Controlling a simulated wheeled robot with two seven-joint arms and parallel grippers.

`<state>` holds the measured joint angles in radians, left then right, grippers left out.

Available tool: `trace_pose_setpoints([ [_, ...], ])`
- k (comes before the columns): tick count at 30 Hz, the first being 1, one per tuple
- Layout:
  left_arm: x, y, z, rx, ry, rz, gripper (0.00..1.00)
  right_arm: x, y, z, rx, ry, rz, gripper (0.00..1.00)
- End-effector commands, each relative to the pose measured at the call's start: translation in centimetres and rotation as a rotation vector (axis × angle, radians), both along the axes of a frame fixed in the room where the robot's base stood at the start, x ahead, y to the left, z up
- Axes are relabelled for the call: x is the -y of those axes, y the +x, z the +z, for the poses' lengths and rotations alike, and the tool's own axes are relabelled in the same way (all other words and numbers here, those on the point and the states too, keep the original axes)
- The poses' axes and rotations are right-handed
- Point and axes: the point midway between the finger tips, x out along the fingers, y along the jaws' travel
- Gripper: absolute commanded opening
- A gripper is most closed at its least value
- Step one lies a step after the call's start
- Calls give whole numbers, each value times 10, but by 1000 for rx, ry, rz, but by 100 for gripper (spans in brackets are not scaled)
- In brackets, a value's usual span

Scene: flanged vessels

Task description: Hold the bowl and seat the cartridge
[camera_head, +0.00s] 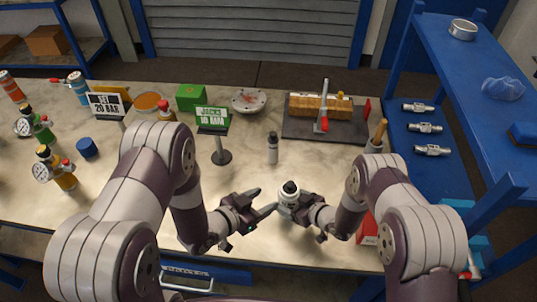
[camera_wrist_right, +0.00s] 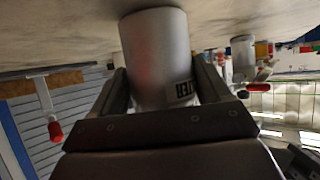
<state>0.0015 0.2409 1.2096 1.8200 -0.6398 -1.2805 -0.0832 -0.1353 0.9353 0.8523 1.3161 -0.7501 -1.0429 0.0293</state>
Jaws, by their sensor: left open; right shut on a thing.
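A light grey cylinder with a dark top (camera_head: 289,194) stands near the front middle of the bench; it looks like the filter bowl. My right gripper (camera_head: 299,211) is shut on it from the right. In the right wrist view, the grey cylinder (camera_wrist_right: 157,55) sits between the two fingers, with part of a dark-lettered label showing. My left gripper (camera_head: 267,200) is open and empty just left of the cylinder. A slimmer grey cylinder with a dark cap (camera_head: 273,148) stands upright farther back; I cannot tell whether it is the cartridge.
A green sign on a stand (camera_head: 221,150) is left of the slim cylinder. A dark board with a red-handled clamp (camera_head: 323,120) lies behind. A flanged disc (camera_head: 249,100) and green box (camera_head: 191,97) stand at the back. Gauged vessels (camera_head: 62,172) are at left. A blue shelf (camera_head: 450,60) is at right.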

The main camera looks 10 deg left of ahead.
Motion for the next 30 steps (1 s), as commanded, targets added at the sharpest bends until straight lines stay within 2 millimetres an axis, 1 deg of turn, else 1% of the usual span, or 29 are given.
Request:
trace_pose_setpoints([
  [2, 0, 0, 0, 0, 0, 0, 55, 0, 0, 0, 0, 0, 0, 52],
  [3, 0, 0, 0, 0, 0, 0, 55, 0, 0, 0, 0, 0, 0, 87],
  [4, 0, 0, 0, 0, 0, 0, 55, 0, 0, 0, 0, 0, 0, 96],
  [5, 0, 0, 0, 0, 0, 0, 55, 0, 0, 0, 0, 0, 0, 100],
  [11, 0, 0, 0, 0, 0, 0, 55, 1, 0, 0, 0, 0, 0, 100],
  [14, 0, 0, 0, 0, 0, 0, 55, 8, -5, 5, -1, -1, -2, 100],
  [17, 0, 0, 0, 0, 0, 0, 55, 23, -17, 16, -1, 0, -5, 100],
  [21, 0, 0, 0, 0, 0, 0, 55, 49, -39, 34, -1, 0, -6, 100],
  [24, 0, 0, 0, 0, 0, 0, 55, 64, -53, 45, -1, 1, -6, 100],
  [28, 0, 0, 0, 0, 0, 0, 55, 77, -63, 55, 0, 0, -3, 100],
  [30, -2, 4, 1, -10, 18, 9, 55, 83, -62, 59, -7, -23, -13, 100],
])
